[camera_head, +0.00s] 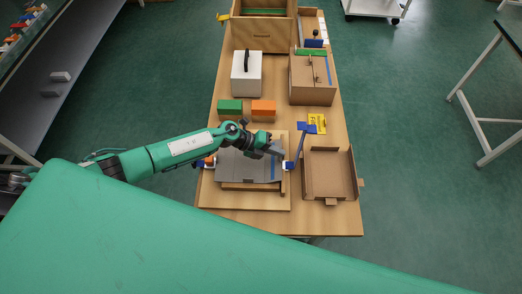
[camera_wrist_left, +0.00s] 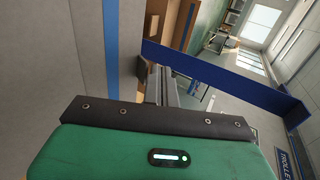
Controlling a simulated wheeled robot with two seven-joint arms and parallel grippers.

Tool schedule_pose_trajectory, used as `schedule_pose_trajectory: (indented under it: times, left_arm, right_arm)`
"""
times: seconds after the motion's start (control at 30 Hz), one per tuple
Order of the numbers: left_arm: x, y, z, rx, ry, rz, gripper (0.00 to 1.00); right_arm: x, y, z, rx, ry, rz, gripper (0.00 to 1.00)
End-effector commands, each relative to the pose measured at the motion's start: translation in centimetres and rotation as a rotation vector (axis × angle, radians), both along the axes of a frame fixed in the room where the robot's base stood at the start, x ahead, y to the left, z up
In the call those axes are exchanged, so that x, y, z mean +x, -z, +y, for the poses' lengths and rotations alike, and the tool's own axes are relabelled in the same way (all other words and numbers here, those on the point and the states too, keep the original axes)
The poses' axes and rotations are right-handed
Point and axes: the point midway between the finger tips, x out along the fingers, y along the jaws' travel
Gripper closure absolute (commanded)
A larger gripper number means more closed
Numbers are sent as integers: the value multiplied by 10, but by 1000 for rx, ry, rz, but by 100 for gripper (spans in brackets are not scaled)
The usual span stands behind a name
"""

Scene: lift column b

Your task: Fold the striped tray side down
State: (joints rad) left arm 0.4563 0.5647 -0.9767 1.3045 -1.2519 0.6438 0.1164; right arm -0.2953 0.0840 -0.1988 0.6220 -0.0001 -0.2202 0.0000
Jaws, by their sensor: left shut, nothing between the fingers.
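A grey panel with a blue stripe (camera_head: 273,172) lies over a wooden board near the table's front. It looks mostly flat, but its exact tilt is hard to tell. In the left wrist view a grey surface with an upright blue stripe (camera_wrist_left: 110,45) fills the left side. My left gripper (camera_head: 280,153) is over the panel's right part, close to the stripe, shut and empty. Its fingers (camera_wrist_left: 165,84) also show in the left wrist view, to the right of the stripe. I cannot tell whether they touch the panel. My right gripper is not in view.
A blue upright bar (camera_head: 300,143) stands just right of the panel. An open cardboard tray (camera_head: 330,198) lies further right. Green (camera_head: 230,107) and orange (camera_head: 263,108) blocks, a white box (camera_head: 246,79) and a cardboard box (camera_head: 311,88) stand behind.

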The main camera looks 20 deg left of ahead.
Motion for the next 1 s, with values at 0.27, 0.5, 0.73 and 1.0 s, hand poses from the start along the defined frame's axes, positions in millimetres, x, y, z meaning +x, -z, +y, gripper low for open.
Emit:
schedule_pose_trajectory:
  times: [0.27,0.5,0.73,1.0]
  left_arm:
    - [4,12,-15,-1,-1,0,100]
    - [4,10,-14,0,-1,1,100]
    - [2,11,-10,0,-1,2,100]
    - [-1,13,1,1,1,1,100]
  right_arm:
    - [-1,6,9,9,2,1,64]
    - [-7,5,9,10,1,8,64]
    - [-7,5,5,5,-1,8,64]
    - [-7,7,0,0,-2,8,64]
